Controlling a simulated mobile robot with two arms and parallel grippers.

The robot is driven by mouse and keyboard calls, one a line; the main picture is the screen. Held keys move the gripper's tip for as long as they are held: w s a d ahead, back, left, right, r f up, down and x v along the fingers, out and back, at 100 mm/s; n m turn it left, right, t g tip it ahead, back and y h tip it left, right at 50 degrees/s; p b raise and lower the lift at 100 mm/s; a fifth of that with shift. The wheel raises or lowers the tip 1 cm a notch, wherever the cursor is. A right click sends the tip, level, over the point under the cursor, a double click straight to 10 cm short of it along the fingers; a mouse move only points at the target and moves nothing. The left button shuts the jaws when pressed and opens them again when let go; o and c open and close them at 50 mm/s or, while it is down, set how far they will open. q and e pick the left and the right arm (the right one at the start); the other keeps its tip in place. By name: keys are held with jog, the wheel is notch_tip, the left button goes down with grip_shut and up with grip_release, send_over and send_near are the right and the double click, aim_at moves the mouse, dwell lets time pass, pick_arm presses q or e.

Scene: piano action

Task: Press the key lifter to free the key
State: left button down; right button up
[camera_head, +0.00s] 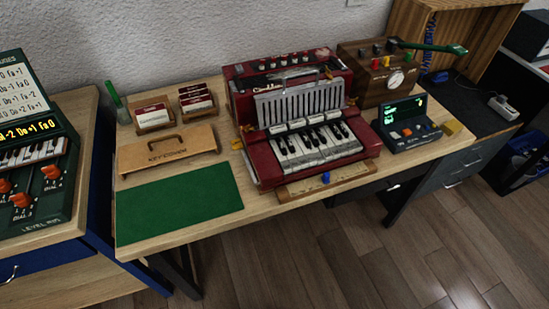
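A red piano action like an accordion (262,165) stands on the wooden desk, with a short row of white and black keys (313,143) at its front. Several small white tabs (299,126) sit in a row above the keys. A wooden strip with a small blue knob (326,178) lies along the front below the keys. No part is labelled as the key lifter, so I cannot tell which piece it is. Neither of my grippers is in view.
On the desk (262,207) are a green mat (180,202), a wooden KEYFISHOW-like labelled box (168,149), card holders (153,115) and a dark display device (408,124). A brown box with a green lever (376,77) stands behind. An orange-knobbed console (35,195) is at left. The floor in front is clear.

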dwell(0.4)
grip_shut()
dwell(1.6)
